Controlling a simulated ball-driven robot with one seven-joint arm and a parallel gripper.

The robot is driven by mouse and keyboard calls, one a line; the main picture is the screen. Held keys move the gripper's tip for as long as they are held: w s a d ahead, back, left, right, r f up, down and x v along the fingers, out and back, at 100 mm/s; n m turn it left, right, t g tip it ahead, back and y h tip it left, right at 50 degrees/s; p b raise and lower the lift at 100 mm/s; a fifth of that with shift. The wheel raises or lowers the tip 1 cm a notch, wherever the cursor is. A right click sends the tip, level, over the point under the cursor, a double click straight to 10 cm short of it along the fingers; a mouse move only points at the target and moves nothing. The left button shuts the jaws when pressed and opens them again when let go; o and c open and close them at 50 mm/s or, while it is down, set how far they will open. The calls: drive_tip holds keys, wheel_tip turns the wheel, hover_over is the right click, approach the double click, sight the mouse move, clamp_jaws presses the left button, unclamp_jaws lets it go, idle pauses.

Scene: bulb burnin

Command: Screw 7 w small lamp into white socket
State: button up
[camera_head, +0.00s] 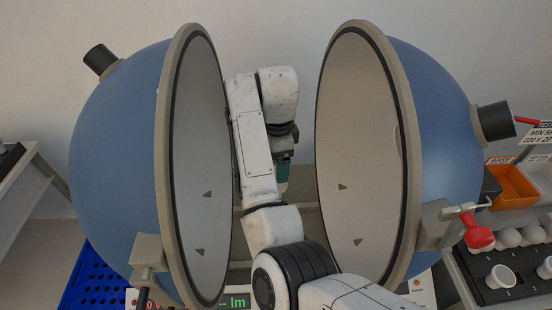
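My arm reaches up between the two halves of a large blue sphere. A small dark and teal part at my arm's end, around my gripper (283,176), shows beside the arm link; the fingers are not clear, and I cannot tell if they hold anything. Several white bulb-like rounded things (508,238) stand in a row at the right. White round fittings (500,277) sit on a black panel below them. I cannot tell which of these is the 7 W small lamp. The white socket is not clearly seen; my arm may hide it.
The left half-sphere (120,150) and right half-sphere (440,130) stand open around my arm. A red-knobbed latch (478,236) projects at the right. An orange bin (512,184) is at the far right, a blue perforated crate (90,282) at lower left. A green-lit display (235,302) is below.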

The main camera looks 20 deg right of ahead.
drive_tip(key=n, duration=0.6)
drive_tip(key=shift+s+d+n, duration=0.2)
drive_tip(key=shift+d+n, duration=0.05)
drive_tip(key=shift+n, duration=0.15)
drive_tip(key=n, duration=0.3)
drive_tip(key=shift+s, duration=0.15)
drive_tip(key=n, duration=0.3)
drive_tip(key=shift+s+d+n, duration=0.1)
drive_tip(key=shift+d+n, duration=0.05)
drive_tip(key=shift+n, duration=0.15)
drive_tip(key=c, duration=0.9)
drive_tip(key=m, duration=0.5)
drive_tip(key=shift+d+f, duration=0.2)
drive_tip(key=m, duration=0.7)
drive_tip(key=shift+w, duration=0.3)
drive_tip(key=shift+c, duration=0.5)
drive_tip(key=m, duration=0.6)
drive_tip(key=shift+w+a+m+b, duration=0.1)
drive_tip(key=shift+w+m+b, duration=0.05)
drive_tip(key=shift+m+b, duration=0.2)
drive_tip(key=m, duration=0.4)
drive_tip(key=shift+w+r+m+b, duration=0.1)
drive_tip(key=shift+w+m+b, duration=0.15)
drive_tip(key=shift+b, duration=0.1)
